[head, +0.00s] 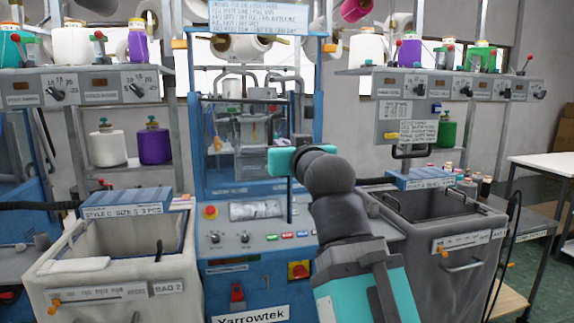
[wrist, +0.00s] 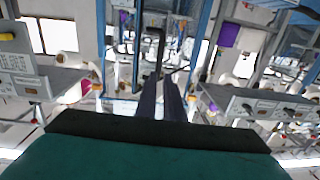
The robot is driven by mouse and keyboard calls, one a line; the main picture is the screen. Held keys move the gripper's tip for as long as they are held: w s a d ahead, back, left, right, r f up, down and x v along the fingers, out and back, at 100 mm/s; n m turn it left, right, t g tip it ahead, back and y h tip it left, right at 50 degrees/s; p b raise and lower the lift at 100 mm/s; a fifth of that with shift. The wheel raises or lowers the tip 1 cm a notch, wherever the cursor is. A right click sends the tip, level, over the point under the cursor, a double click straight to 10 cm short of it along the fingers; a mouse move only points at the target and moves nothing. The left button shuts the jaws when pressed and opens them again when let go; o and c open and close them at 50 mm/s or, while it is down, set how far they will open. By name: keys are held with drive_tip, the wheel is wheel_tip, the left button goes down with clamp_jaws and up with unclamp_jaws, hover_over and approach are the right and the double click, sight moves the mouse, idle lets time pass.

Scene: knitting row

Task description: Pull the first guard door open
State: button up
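The first machine, blue with a "Yarrowtek" label, stands in the middle of the head view. Its guard door (head: 198,150) has a blue frame around a see-through panel and looks shut, with knitting parts showing behind it. A black upright bar, probably the door's handle (head: 290,200), shows left of my arm. In the wrist view a black handle (wrist: 159,48) lies just beyond the dark fingers of my gripper (wrist: 163,90). The fingers are close together. I cannot tell whether they touch or enclose the handle. My arm hides the gripper in the head view.
A cream bin (head: 120,265) stands left of the machine and a grey bin (head: 450,235) right of it. Shelves with yarn cones (head: 107,146) and control boxes (head: 85,87) flank it. A white table (head: 545,163) is at far right.

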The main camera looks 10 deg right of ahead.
drive_tip(key=w+f+g, duration=0.1)
drive_tip(key=w+f, duration=0.1)
drive_tip(key=f, duration=0.3)
drive_tip(key=w+f+g, duration=0.1)
drive_tip(key=w+f, duration=0.1)
drive_tip(key=f, duration=0.3)
drive_tip(key=w+f+g, duration=0.1)
drive_tip(key=w+f, duration=0.2)
drive_tip(key=f, duration=0.2)
drive_tip(key=shift+d+f, duration=0.25)
drive_tip(key=shift+f, duration=0.05)
clamp_jaws()
drive_tip(key=w+d+f+m+g, duration=0.1)
drive_tip(key=w+f+g, duration=0.1)
drive_tip(key=f, duration=0.7)
drive_tip(key=w+d+f+m+g, duration=0.1)
drive_tip(key=w+f+g, duration=0.1)
drive_tip(key=f, duration=0.7)
drive_tip(key=d+r+m+y+p, duration=0.3)
drive_tip(key=d+r+m+y, duration=0.3)
drive_tip(key=d+r+y, duration=0.3)
drive_tip(key=d+y, duration=0.3)
drive_tip(key=d, duration=0.3)
drive_tip(key=shift+m, duration=0.4)
drive_tip(key=shift+w+a, duration=0.1)
drive_tip(key=shift+w, duration=0.05)
drive_tip(key=w+a+p, duration=0.3)
drive_tip(key=a+p, duration=0.1)
drive_tip(key=a, duration=0.6)
drive_tip(key=shift+w+a, duration=0.4)
